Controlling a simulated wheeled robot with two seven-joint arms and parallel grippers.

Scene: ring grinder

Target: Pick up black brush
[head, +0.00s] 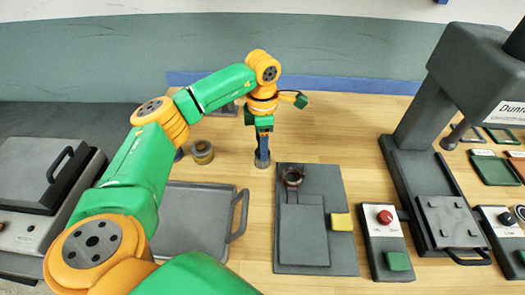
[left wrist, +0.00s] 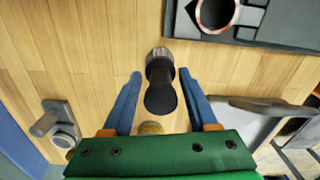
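The black brush (left wrist: 161,88) shows in the left wrist view. It has a dark handle with a rounded end and a silver-grey end at the top of the picture. My left gripper (left wrist: 160,73) is open, with one blue finger on each side of the brush and gaps visible between them. In the head view the left gripper (head: 263,147) points down over the wooden table. A small grey part of the brush (head: 262,161) shows below its fingers; the rest is hidden. My right gripper is in neither view.
A dark board (head: 319,265) with a brown ring (head: 292,177) and a yellow block (head: 342,221) lies right of the gripper. A grey tray (head: 190,252) is at left front, a round brownish item (head: 202,152) behind it. A tall press (head: 410,120) stands right.

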